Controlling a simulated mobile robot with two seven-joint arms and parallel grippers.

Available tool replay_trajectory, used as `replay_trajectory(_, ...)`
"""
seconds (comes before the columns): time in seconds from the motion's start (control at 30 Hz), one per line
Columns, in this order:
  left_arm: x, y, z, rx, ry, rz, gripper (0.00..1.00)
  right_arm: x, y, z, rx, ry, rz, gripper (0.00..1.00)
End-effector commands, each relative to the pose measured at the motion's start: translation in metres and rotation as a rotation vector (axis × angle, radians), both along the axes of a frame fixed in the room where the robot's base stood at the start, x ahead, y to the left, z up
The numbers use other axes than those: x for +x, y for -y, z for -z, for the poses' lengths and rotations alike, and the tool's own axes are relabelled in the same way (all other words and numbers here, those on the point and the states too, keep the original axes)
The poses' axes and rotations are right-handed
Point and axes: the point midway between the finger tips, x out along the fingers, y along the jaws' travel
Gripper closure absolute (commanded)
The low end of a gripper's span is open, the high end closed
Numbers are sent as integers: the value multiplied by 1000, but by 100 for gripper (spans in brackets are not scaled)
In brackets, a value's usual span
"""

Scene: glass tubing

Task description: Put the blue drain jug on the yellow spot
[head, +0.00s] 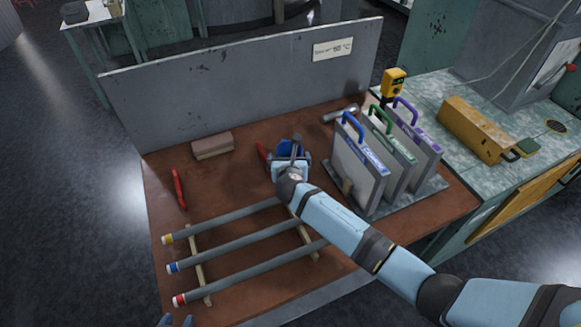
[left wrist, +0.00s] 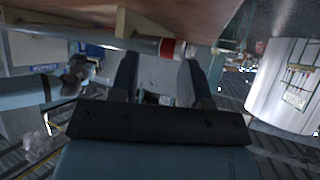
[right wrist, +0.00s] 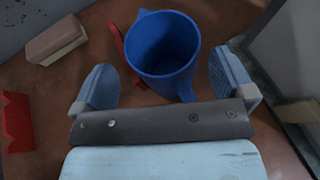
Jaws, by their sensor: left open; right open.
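The blue jug (right wrist: 165,45) stands upright and open-topped on the brown table. In the head view the jug (head: 289,149) is partly hidden behind my right gripper (head: 291,165). In the right wrist view my right gripper (right wrist: 164,85) is open, with a finger on either side of the jug's near part; I cannot tell whether they touch it. My left gripper (head: 176,321) shows only at the bottom edge of the head view; in the left wrist view it (left wrist: 160,76) is open and empty, near the table edge. A small round mark (head: 556,126) with a yellowish rim lies on the side bench.
Several tubes with coloured ends (head: 220,233) lie on wooden strips at the front left. Upright panels with handles (head: 358,170) stand right of the jug. A brownish block (head: 212,145) and red tool (head: 179,188) lie left. A yellow box (head: 475,130) occupies the side bench.

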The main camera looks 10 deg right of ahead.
Motion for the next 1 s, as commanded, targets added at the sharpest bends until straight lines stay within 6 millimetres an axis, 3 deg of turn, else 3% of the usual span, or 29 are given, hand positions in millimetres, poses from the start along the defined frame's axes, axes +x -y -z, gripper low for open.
replay_trajectory(0.2,3,0,-4,-1,6,-2,57,26,7,13,1,0,0,0)
replay_trajectory(0.5,8,0,-7,-2,15,-3,57,31,8,16,2,0,1,0)
replay_trajectory(0.73,5,0,-5,-2,10,-3,57,31,8,16,1,0,0,51)
replay_trajectory(0.8,4,0,-5,-2,8,-4,57,31,8,15,2,0,1,60)
replay_trajectory(1.0,0,0,-3,-2,1,-3,57,31,8,15,2,0,1,60)
